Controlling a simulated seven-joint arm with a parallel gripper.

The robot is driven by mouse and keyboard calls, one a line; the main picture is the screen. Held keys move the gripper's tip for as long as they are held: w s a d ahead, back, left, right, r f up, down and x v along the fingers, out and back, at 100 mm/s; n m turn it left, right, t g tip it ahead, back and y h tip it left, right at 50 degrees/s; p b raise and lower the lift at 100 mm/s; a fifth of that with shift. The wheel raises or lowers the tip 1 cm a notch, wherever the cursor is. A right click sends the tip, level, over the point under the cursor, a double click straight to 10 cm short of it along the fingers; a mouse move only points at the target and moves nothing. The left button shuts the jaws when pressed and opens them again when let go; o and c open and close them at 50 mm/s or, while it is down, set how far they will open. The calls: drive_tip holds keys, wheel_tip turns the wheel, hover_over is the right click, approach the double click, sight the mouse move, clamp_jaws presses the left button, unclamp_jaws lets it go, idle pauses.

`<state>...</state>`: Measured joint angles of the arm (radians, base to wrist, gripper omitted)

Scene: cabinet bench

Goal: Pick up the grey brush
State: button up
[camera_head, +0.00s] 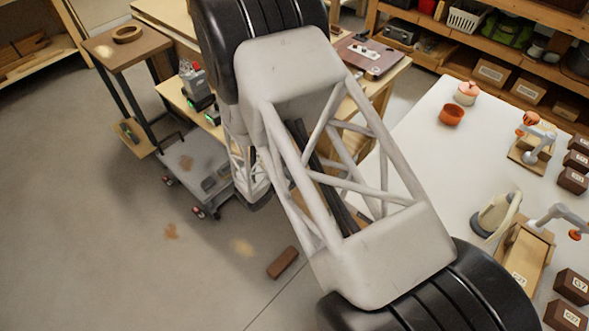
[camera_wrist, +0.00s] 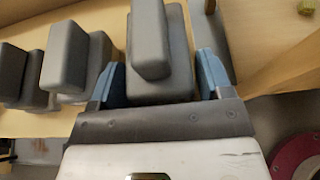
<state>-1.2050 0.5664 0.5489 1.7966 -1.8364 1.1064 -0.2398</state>
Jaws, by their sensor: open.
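In the wrist view, a grey block-shaped piece, which looks like the grey brush (camera_wrist: 151,38), has a narrower upper block on a wider base. My gripper (camera_wrist: 161,62) is open, with one blue finger on each side of its base. The right finger is very near the base; I cannot tell whether either finger touches it. Similar grey block-shaped pieces (camera_wrist: 66,58) lie to the left on the wooden surface. In the head view my arm covers the middle, and I cannot make out the gripper or the brush there.
The wooden surface (camera_wrist: 268,30) has a raised edge on the right in the wrist view. A dark red round thing (camera_wrist: 297,158) is at lower right. In the head view, a white table (camera_head: 415,135) with pots stands right, and a brown block (camera_head: 283,262) lies on the floor.

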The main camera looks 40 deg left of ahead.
idle(0.3)
drive_tip(key=c, duration=0.7)
drive_tip(key=shift+r, duration=0.15)
drive_tip(key=shift+c, duration=0.2)
drive_tip(key=shift+r, duration=0.95)
drive_tip(key=shift+s+d+r, duration=0.15)
drive_tip(key=shift+r, duration=0.25)
drive_tip(key=shift+s+d+r, duration=0.1)
drive_tip(key=shift+d+r, duration=0.05)
drive_tip(key=shift+r, duration=0.2)
drive_tip(key=s+d+r, duration=0.1)
drive_tip(key=s+d, duration=0.7)
drive_tip(key=d, duration=0.4)
drive_tip(key=shift+s+d+r, duration=0.15)
drive_tip(key=shift+s+d, duration=0.05)
drive_tip(key=shift+d, duration=0.15)
